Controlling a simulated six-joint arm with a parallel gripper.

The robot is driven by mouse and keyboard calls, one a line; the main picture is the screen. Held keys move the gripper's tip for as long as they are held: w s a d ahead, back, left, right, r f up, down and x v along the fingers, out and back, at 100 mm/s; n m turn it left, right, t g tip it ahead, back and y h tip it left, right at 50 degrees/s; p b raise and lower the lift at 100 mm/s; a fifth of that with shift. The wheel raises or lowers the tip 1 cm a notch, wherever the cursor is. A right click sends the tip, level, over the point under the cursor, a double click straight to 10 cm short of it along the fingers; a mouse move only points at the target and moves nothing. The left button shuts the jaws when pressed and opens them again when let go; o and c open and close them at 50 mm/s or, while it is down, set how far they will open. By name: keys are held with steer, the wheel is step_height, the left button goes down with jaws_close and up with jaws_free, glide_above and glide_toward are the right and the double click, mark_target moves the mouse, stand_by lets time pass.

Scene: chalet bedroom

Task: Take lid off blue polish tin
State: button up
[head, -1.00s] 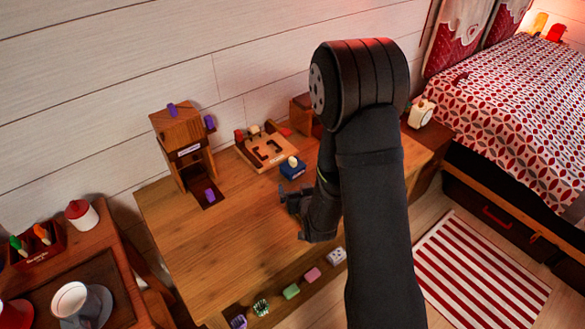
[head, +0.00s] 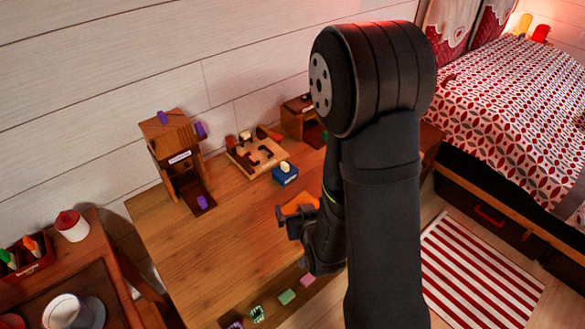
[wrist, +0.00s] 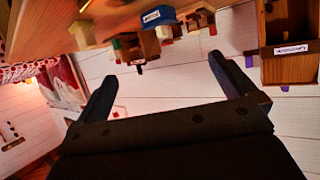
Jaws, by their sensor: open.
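The blue polish tin (head: 286,177) stands on the wooden table in the head view. It looks box-shaped, with a white label on its front and a pale knob on top. In the wrist view the scene is upside down, and the tin (wrist: 157,16) shows at the top with its knob hanging downward. My gripper (head: 294,240) is in front of the tin and apart from it, over the table. Its two fingers are spread with nothing between them in the wrist view (wrist: 168,82). My arm hides the table's right part.
An orange object (head: 300,203) lies close beside my gripper. A wooden tray with blocks (head: 255,157) and a wooden tower (head: 177,150) with purple pieces stand behind. A brown box (head: 302,119) stands at the back. The table's left-middle is clear.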

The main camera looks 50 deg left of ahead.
steer(key=shift+s+d+r, duration=0.1)
steer(key=shift+d, duration=0.05)
steer(key=shift+c, duration=0.4)
steer(key=w+a+f, duration=0.1)
steer(key=a, duration=0.2)
steer(key=w+a+f+g+h, duration=0.1)
steer(key=a, duration=0.2)
steer(key=w+a+f+n+h, duration=0.1)
steer(key=a, duration=0.2)
steer(key=shift+w+a+f, duration=0.1)
steer(key=shift+w+f, duration=0.05)
steer(key=shift+w, duration=0.25)
steer(key=w+a+n+g+h, duration=0.2)
steer(key=w+a+h, duration=0.1)
steer(key=a, duration=0.5)
steer(key=n+g+h, duration=0.3)
steer(key=h, duration=0.4)
glide_toward(286, 165)
step_height(286, 165, down, 10)
steer(key=shift+f, duration=0.15)
steer(key=c, duration=1.1)
steer(key=shift+o, duration=0.2)
